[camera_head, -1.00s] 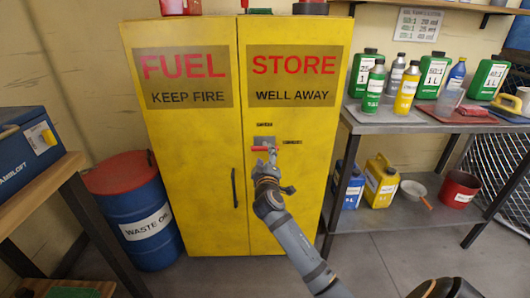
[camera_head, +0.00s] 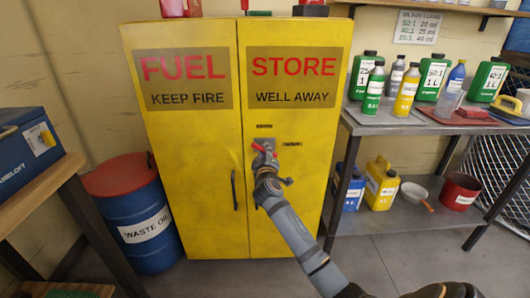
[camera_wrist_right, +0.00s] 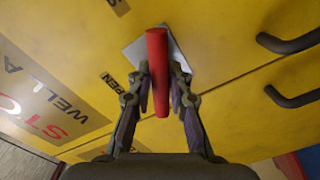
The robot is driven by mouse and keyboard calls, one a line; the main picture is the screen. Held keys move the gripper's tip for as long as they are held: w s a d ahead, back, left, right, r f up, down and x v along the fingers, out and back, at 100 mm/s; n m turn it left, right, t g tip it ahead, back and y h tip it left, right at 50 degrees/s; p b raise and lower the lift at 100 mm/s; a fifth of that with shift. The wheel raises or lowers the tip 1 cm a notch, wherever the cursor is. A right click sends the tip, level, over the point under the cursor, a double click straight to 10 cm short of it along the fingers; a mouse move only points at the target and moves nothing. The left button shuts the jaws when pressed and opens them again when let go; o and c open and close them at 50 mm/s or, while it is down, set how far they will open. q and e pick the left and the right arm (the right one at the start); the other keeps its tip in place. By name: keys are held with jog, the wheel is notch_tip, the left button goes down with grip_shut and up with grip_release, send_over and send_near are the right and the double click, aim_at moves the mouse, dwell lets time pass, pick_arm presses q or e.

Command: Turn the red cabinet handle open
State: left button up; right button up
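The red handle (camera_head: 257,147) is on the right door of the yellow fuel cabinet (camera_head: 190,130). In the head view it slants down to the right, partly hidden by my right gripper (camera_head: 267,154). In the right wrist view the red bar (camera_wrist_right: 157,70) stands in front of a pale plate (camera_wrist_right: 171,50), between the two fingers of my right gripper (camera_wrist_right: 160,92). The fingers are closed in on both sides of it. An "OPEN" label (camera_wrist_right: 110,82) shows beside the plate. Both doors are shut. My left gripper is not in view.
Two dark door pulls (camera_wrist_right: 290,42) lie along the door seam. A blue waste-oil drum (camera_head: 145,215) stands left of the cabinet. A metal shelf (camera_head: 430,125) with bottles and cans is to the right. The floor in front is partly clear.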

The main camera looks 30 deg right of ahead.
grip_shut()
